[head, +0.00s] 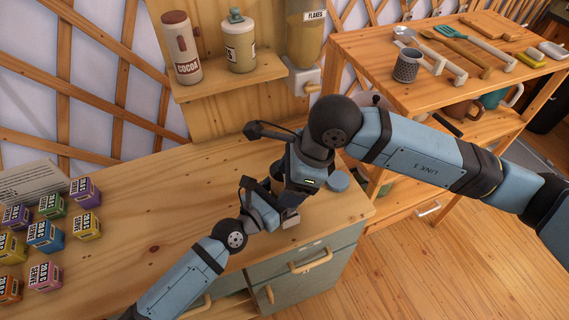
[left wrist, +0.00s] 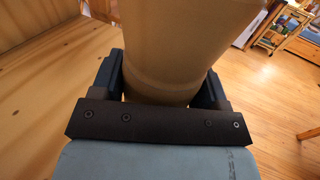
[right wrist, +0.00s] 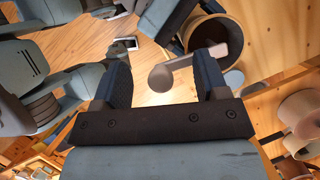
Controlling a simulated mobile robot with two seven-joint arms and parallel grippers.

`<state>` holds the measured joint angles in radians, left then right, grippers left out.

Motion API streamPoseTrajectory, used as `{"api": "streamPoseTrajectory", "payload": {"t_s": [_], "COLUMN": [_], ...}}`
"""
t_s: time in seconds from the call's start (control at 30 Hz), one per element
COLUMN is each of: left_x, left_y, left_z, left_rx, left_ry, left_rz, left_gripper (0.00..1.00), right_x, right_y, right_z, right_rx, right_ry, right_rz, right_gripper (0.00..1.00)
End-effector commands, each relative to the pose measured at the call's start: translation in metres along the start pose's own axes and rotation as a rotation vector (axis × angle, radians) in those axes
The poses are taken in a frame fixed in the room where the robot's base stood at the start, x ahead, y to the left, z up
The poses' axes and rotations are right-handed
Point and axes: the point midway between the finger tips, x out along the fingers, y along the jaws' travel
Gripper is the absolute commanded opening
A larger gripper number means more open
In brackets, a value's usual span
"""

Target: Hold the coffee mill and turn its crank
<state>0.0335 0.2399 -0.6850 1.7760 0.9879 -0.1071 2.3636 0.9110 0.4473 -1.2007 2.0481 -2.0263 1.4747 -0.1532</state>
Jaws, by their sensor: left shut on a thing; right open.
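The coffee mill (left wrist: 185,45) is a tan cylinder and fills the space between my left gripper's fingers in the left wrist view. My left gripper (head: 268,206) is shut on the mill's body above the wooden counter. In the right wrist view the mill's round top (right wrist: 213,36) shows, with a grey crank arm (right wrist: 205,58) ending in a rounded knob (right wrist: 161,78). My right gripper (right wrist: 163,82) is open, with the knob showing between its two fingers; I cannot tell whether either touches it. In the head view my arms hide most of the mill.
Several coloured boxes (head: 45,235) stand at left. A shelf (head: 225,80) holds a cocoa jar (head: 182,48) and a canister (head: 239,45). A wooden rack (head: 440,95) with utensils stands at right.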

Motion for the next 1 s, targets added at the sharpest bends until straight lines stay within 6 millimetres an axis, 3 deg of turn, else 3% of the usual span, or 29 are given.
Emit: {"api": "streamPoseTrajectory", "payload": {"t_s": [1.0], "left_x": [0.0], "left_y": [0.0], "left_z": [0.0], "left_rx": [0.0], "left_ry": [0.001], "left_rz": [0.0], "left_gripper": [0.45], "right_x": [-0.057], "right_y": [-0.001], "right_z": [0.0], "right_rx": [0.0], "right_ry": [-0.001], "right_rz": [-0.002], "right_gripper": [0.67]}}
